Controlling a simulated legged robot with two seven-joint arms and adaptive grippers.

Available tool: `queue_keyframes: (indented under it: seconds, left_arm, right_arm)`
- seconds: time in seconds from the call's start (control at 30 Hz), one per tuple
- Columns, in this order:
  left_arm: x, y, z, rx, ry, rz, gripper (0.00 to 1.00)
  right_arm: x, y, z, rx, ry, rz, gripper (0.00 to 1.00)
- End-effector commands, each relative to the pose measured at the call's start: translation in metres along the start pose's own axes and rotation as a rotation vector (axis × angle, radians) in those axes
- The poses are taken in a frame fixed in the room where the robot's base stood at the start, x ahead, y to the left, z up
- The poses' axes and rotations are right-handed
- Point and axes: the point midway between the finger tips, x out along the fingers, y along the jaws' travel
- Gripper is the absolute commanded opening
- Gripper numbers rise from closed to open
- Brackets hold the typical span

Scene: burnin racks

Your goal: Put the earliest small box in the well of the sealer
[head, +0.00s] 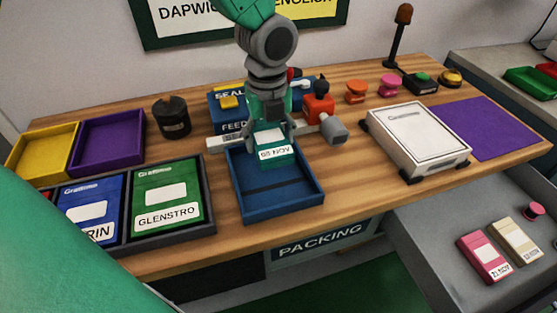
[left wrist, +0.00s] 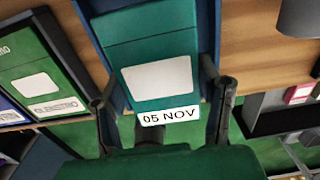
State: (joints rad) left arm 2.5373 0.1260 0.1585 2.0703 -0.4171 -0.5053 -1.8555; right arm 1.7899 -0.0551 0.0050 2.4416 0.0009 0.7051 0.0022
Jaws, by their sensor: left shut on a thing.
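My left gripper (head: 273,132) is shut on a small teal-green box (head: 276,152) labelled 05 NOV. It holds the box over the back part of the sealer's blue tray-like well (head: 279,204). The left wrist view shows the box (left wrist: 155,75) between the two fingers (left wrist: 165,105), its date label facing the camera. Whether the box touches the well floor, I cannot tell. The sealer's blue body (head: 228,115) stands behind, partly hidden by my gripper. A pink small box (head: 484,257), apparently 21 NOV, and a cream one (head: 515,241), date unclear, lie on the grey surface at lower right.
A red clamp-like part with a grey knob (head: 320,108) stands close right of my gripper. A white case (head: 416,138) and purple mat (head: 487,127) are farther right. Left are a black pot (head: 171,116), yellow (head: 43,150) and purple (head: 108,142) trays, and a rack of large boxes (head: 168,202).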

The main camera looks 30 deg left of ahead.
Motion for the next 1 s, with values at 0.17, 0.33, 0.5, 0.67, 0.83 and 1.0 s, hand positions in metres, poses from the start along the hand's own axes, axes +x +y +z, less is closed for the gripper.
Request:
queue_keyframes:
  seconds: [0.17,0.33,0.5,0.67,0.83,1.0]
  left_arm:
    - [0.038,0.001,0.005,-0.001,0.006,0.003,0.27]
    - [0.05,0.003,0.008,-0.001,0.01,-0.002,0.27]
    - [0.073,0.003,0.006,-0.002,0.009,0.002,0.27]
    - [0.082,0.0,0.004,-0.001,0.005,0.001,0.23]
    - [0.081,-0.001,0.003,-0.001,0.004,0.002,0.22]
    - [0.084,0.001,0.005,-0.001,0.006,0.0,0.8]
  right_arm:
    - [0.009,0.0,0.001,0.001,-0.002,0.0,0.4]
    - [0.011,0.0,0.001,0.001,0.0,0.0,0.4]
    - [0.017,0.0,0.001,0.0,0.0,0.0,0.4]
    - [0.018,0.0,0.001,0.0,0.0,0.0,0.4]
    - [0.018,0.0,0.001,0.001,0.0,0.0,0.4]
    - [0.018,0.0,0.001,0.001,0.0,0.001,0.4]
